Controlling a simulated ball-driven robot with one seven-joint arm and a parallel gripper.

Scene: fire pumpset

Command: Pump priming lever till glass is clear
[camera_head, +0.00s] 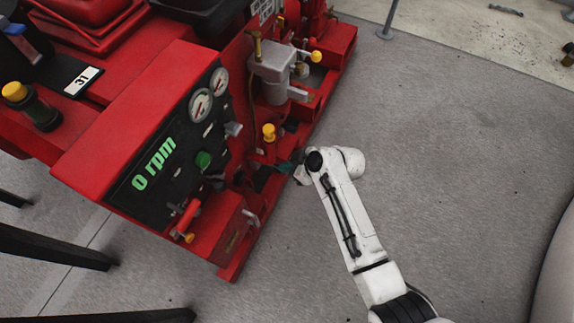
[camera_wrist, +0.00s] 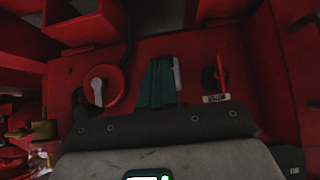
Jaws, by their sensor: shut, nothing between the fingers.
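My gripper (camera_wrist: 158,88) shows in the wrist view as two dark teal fingers, closed together and empty. They point into a red recess of the pumpset. A thin pale bar (camera_wrist: 177,74) stands right beside the fingers; I cannot tell whether they touch or whether it is the priming lever. A grey metal unit (camera_head: 273,70) with a yellow knob (camera_head: 316,56) sits farther up. I cannot make out the glass or its clarity.
The red pumpset has a black panel (camera_head: 150,188) reading 0 rpm, with two gauges (camera_head: 200,105). In the wrist view, a round red fitting (camera_wrist: 104,86) is left of the fingers and a small red handle (camera_wrist: 220,73) is right. Grey floor (camera_head: 450,140) is open at right.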

